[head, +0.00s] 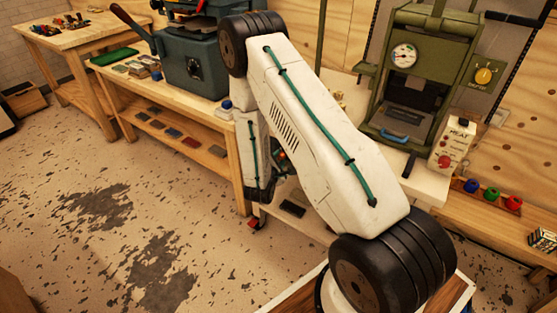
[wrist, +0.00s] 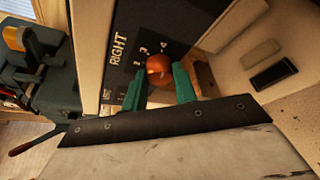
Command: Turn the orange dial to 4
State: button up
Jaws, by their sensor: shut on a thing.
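The orange dial (wrist: 158,66) is on a dark panel (wrist: 128,28) marked RIGHT in the wrist view. Small white marks, seemingly numbers, are printed around it, but they are tilted and hard to read. My gripper (wrist: 160,80) has its two teal fingers on either side of the dial, shut on it. I cannot tell which number the dial points to. In the head view my white arm hides most of the panel and the dial.
A teal press (head: 190,65) stands on a wooden bench to the left. A green press with a gauge (head: 404,56) and a box with a red knob marked HEAT (head: 453,145) stand to the right. Red, green and blue items (head: 491,194) lie on the right bench.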

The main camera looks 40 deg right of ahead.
jog(key=o, duration=1)
jog(key=shift+c, duration=0.2)
jog(key=v, duration=0.8)
